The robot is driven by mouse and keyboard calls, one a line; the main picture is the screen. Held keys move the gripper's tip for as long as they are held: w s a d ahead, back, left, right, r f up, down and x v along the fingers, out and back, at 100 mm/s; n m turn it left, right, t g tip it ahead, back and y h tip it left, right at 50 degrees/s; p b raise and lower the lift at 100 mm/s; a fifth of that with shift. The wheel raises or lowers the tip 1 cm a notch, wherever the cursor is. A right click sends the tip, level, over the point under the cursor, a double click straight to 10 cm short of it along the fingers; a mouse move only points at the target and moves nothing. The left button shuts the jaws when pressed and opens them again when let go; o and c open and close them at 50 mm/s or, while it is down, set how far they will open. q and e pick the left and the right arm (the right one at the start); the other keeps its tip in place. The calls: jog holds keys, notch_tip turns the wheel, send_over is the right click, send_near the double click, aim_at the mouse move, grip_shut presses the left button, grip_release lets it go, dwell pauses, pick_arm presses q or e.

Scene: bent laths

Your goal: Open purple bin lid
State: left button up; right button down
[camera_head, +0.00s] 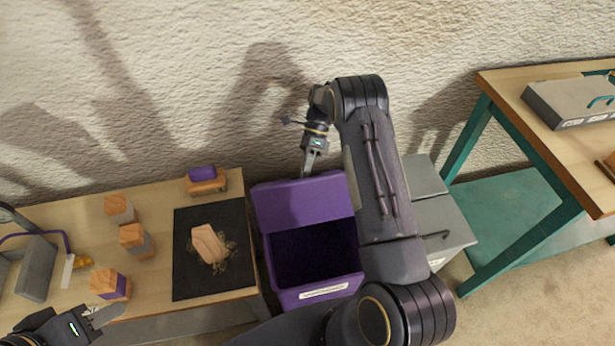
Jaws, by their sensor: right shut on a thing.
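The purple bin (316,291) stands on the floor between the left table and a grey bin. Its purple lid (300,203) is raised at the back, tilted up toward the wall, and the dark inside of the bin shows. My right gripper (307,169) is at the lid's upper edge, shut on the lid. My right arm covers the right side of the bin and lid. My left gripper (108,315) is at the front of the left table, away from the bin; its jaw gap is not clear.
The left table (160,245) holds several wooden blocks, a black mat (188,284) with a piece of wood (208,243), and a grey tool carrier (38,268). A grey bin (448,222) stands right of the purple one. A teal-legged workbench (505,85) is further right.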

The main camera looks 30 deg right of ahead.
jog(key=shift+d+f, duration=0.1)
jog(key=shift+f, duration=0.55)
jog(key=c, duration=1.5)
grip_release()
jog(key=shift+w+r, duration=0.1)
jog(key=shift+o, duration=0.2)
jog(key=shift+r, duration=0.1)
jog(key=shift+w, duration=0.1)
jog(key=v, duration=0.7)
jog(key=shift+w+d+r+b, duration=0.2)
jog(key=shift+r+b, duration=0.1)
jog(key=shift+b, duration=0.15)
